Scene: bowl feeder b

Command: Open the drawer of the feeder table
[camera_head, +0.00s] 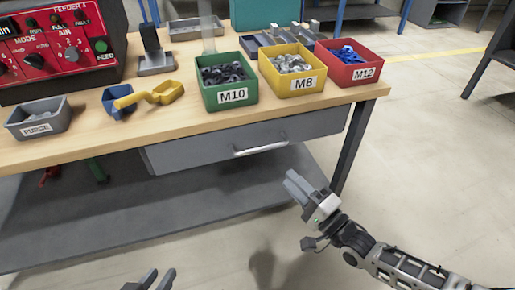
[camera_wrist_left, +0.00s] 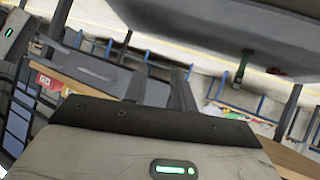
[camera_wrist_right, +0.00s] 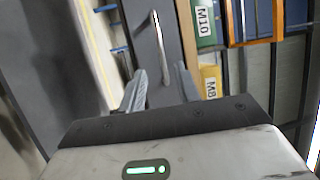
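The feeder table's grey drawer (camera_head: 200,153) is under the wooden tabletop and looks shut. Its silver bar handle (camera_head: 262,149) is at the middle of the front. In the right wrist view the handle (camera_wrist_right: 160,48) shows ahead of my right gripper (camera_wrist_right: 160,84), roughly between its fingers and apart from them. The fingers are spread and empty. In the head view my right gripper (camera_head: 294,187) is below and right of the handle. My left gripper (camera_head: 149,280) is low at the bottom edge, open and empty, away from the drawer.
On the tabletop (camera_head: 155,128) stand a green M10 bin (camera_head: 232,97), a yellow M8 bin (camera_head: 293,84) and a red M12 bin (camera_head: 364,73). A yellow scoop (camera_head: 148,97) lies left of them. A table leg (camera_head: 352,148) stands right of the drawer. Floor in front is clear.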

